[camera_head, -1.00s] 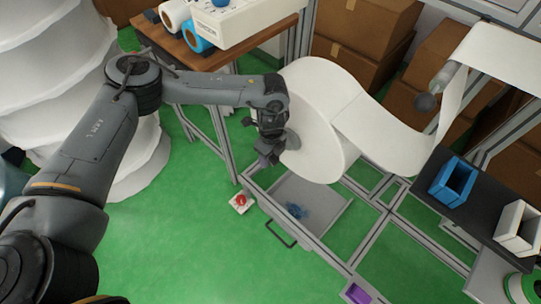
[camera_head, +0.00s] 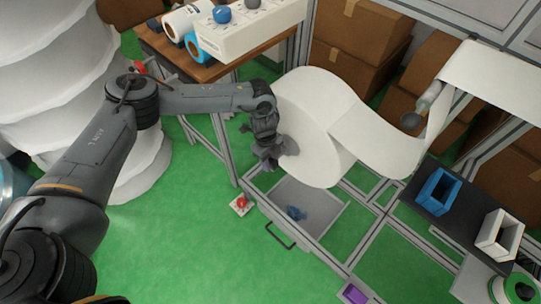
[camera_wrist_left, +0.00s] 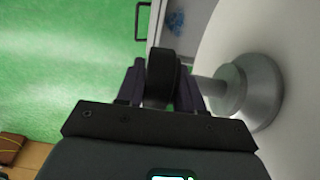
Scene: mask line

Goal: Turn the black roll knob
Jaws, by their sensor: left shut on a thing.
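The large white roll (camera_head: 312,125) is mounted on the metal frame, with its sheet running off to the right. In the left wrist view, the black roll knob (camera_wrist_left: 162,78) sits at the end of a grey shaft and hub (camera_wrist_left: 245,92) on the face of the roll (camera_wrist_left: 300,45). My left gripper (camera_wrist_left: 160,80) is shut on this knob, with a dark finger on each side of it. In the head view, my left gripper (camera_head: 268,158) is at the left face of the roll and hides the knob. My right gripper is not in view.
A grey tray (camera_head: 322,198) with a crumpled blue item (camera_head: 296,213) lies below the roll. A red button (camera_head: 241,203) on a pale base is at the frame's left edge. A wooden table (camera_head: 168,48) with small rolls stands behind my arm. Green floor is open at front.

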